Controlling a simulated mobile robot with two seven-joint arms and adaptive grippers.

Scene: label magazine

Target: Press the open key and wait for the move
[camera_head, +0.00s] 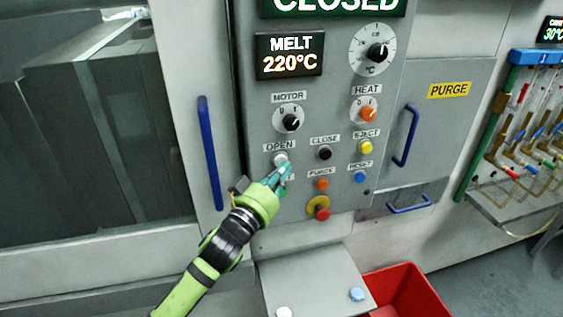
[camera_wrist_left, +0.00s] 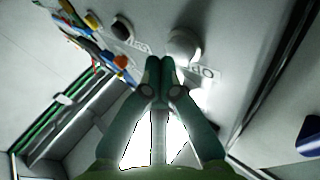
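The white open key (camera_head: 280,159) sits under the OPEN label on the grey control panel (camera_head: 334,200). My left gripper (camera_head: 284,166) is at this key, its fingertips overlapping the key's lower edge in the head view. In the left wrist view the gripper (camera_wrist_left: 160,62) has its two fingertips together with nothing between them, and the white key (camera_wrist_left: 185,46) lies just beyond them. I cannot tell whether the tips touch the key. The upper display (camera_head: 335,5) reads CLOSED. My right gripper is not in view.
The black CLOSE key (camera_head: 324,153), yellow EJECT key (camera_head: 365,146), orange PURGE key (camera_head: 321,184), blue RESET key (camera_head: 361,177) and a red stop button (camera_head: 319,208) are close by. A blue door handle (camera_head: 209,153) stands left of the panel. A red bin (camera_head: 415,292) is below.

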